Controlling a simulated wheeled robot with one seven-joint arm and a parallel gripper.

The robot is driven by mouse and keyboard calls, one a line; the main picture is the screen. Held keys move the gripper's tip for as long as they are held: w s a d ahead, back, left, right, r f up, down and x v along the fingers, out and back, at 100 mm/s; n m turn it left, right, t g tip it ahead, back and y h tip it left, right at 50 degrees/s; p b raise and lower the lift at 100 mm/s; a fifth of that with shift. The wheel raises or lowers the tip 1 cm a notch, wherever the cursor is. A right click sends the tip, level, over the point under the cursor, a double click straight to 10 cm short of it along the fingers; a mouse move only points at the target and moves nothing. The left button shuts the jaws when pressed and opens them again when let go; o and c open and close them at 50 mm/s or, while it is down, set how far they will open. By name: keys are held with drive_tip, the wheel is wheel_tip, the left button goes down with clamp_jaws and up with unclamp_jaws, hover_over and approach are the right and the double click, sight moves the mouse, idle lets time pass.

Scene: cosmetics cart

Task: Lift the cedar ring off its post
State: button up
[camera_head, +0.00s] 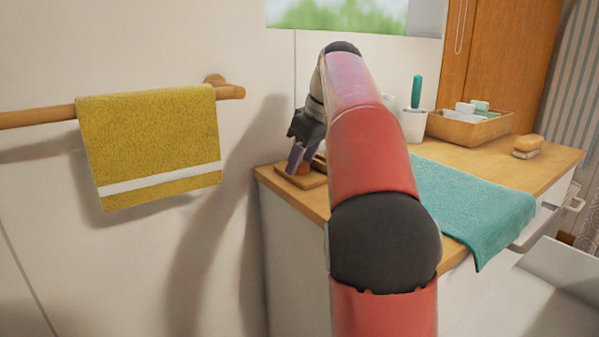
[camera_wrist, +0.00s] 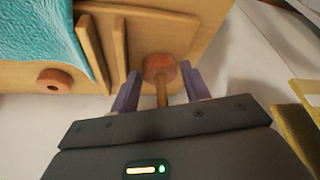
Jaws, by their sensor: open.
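A reddish-brown wooden ring (camera_wrist: 152,67) sits around a thin wooden post (camera_wrist: 162,96) in the wrist view. My gripper (camera_wrist: 160,71) is open, with one purple finger on each side of the ring and post. Gaps show between the fingers and the ring, so it is not gripped. Part of the post is hidden behind the gripper body. In the head view my gripper (camera_head: 297,163) points down over a small wooden base (camera_head: 314,181) at the counter's left end. The ring and post are mostly hidden there.
A second reddish round piece with a dark centre (camera_wrist: 53,80) lies left in the wrist view. A teal towel (camera_head: 470,205) drapes over the counter. A white cup (camera_head: 413,125) and wooden tray (camera_head: 468,128) stand behind. A yellow towel (camera_head: 150,145) hangs on a wall rail.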

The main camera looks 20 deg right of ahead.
drive_tip(key=c, duration=0.7)
drive_tip(key=shift+r, duration=0.1)
drive_tip(key=shift+c, duration=0.2)
wheel_tip(320, 180, up, 5)
drive_tip(key=p, duration=0.2)
drive_tip(key=shift+p, duration=0.3)
drive_tip(key=r, duration=0.3)
drive_tip(key=shift+w+a+r, duration=0.1)
drive_tip(key=shift+w+r, duration=0.1)
drive_tip(key=shift+r, duration=0.15)
drive_tip(key=shift+s+r, duration=0.15)
drive_tip(key=shift+r, duration=0.4)
